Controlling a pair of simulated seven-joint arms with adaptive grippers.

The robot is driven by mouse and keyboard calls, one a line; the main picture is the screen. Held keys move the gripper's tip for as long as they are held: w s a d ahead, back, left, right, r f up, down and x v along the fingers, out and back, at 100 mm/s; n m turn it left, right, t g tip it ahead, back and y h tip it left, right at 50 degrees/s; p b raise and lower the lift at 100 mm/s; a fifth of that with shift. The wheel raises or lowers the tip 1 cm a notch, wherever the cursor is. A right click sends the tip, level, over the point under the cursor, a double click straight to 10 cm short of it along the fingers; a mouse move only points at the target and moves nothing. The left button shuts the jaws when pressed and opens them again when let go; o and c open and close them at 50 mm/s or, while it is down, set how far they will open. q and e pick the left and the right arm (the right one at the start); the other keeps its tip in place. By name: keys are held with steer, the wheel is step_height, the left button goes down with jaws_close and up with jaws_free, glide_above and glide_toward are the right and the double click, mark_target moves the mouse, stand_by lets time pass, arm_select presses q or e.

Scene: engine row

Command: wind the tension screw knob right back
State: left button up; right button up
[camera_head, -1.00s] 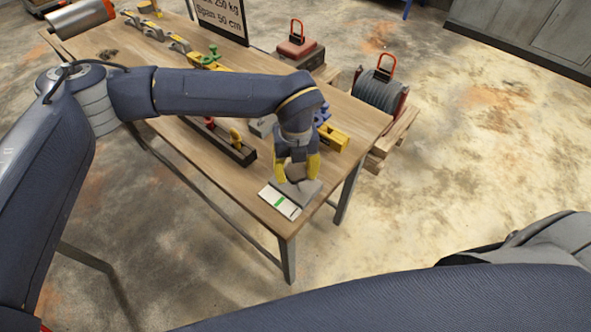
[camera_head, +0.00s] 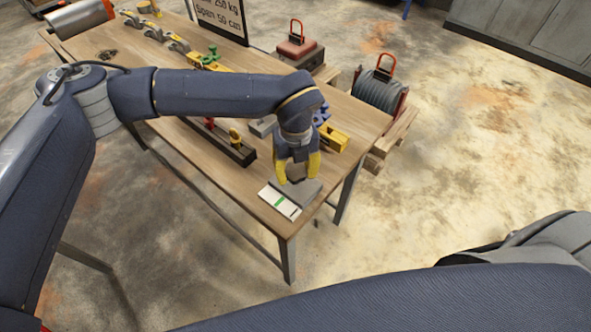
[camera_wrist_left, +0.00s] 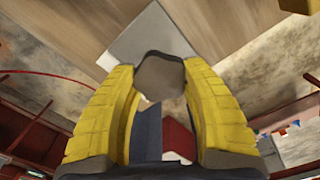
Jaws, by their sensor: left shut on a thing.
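The tension screw knob (camera_wrist_left: 160,77) looks like a grey-brown, many-sided block in the left wrist view, between the two yellow fingers. My left gripper (camera_head: 297,177) is over the near right corner of the wooden table and is shut on the knob. In the head view its fingers and wrist mostly hide the knob. A grey block (camera_head: 306,194) lies under the gripper. Beside it is a white plate with a green mark (camera_head: 279,202). My right gripper is out of view.
On the wooden table (camera_head: 235,194), a dark rail with yellow and red parts (camera_head: 229,147) lies left of the gripper. A cable drum (camera_head: 379,92) stands beyond the table's right edge.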

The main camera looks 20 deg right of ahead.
mark_target(296, 171)
arm_select(q)
steer(key=shift+s+f, duration=0.1)
steer(key=shift+s, duration=0.15)
stand_by(0.5)
steer(key=o, duration=1.2)
steer(key=shift+w, duration=0.1)
steer(key=shift+w+r, duration=0.1)
steer(key=shift+r, duration=0.1)
step_height(296, 171, up, 12)
steer(key=shift+f, duration=0.1)
steer(key=shift+o, duration=0.2)
